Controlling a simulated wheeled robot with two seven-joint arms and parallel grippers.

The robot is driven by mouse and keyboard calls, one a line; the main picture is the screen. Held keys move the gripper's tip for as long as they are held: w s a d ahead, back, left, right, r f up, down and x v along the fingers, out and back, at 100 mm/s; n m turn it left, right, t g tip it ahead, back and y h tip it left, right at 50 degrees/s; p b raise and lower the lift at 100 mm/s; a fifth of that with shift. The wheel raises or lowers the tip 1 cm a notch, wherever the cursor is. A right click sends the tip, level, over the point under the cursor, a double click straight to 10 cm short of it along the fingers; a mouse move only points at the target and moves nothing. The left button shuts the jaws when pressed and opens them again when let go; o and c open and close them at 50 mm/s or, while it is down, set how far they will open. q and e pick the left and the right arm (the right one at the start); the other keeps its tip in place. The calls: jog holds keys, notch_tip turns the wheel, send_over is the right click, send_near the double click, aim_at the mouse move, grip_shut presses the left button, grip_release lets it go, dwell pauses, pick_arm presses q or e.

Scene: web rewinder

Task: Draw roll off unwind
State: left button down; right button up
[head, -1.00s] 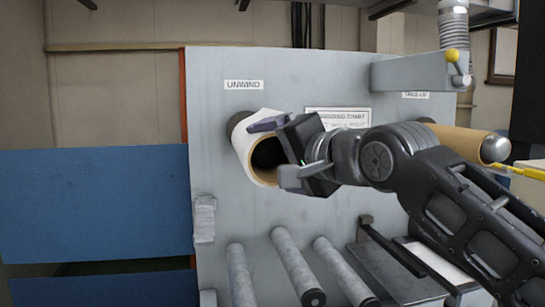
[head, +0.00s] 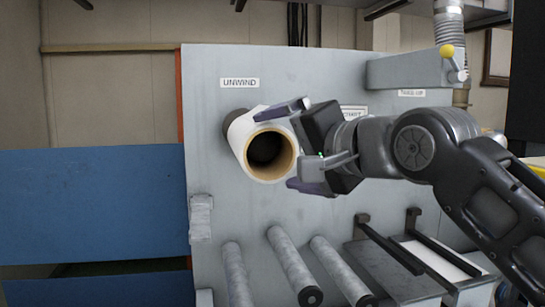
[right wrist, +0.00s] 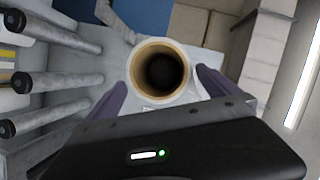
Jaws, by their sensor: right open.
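The white roll (head: 262,146) with a tan core sits on the unwind side of the grey panel, below the UNWIND label (head: 239,83). Its open core end faces me. My right gripper (head: 292,145) is open at the right of the roll, with one finger near its upper edge and the other near its lower right. In the right wrist view the roll (right wrist: 159,71) shows end-on between the two spread purple fingers (right wrist: 160,90); I cannot tell whether they touch it. My left gripper is not in view.
Several grey rollers (head: 292,265) stick out below the roll. Dark rails (head: 388,246) stand at the lower right. A blue panel (head: 90,204) is at the left.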

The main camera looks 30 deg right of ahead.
jog(key=shift+v, duration=1.75)
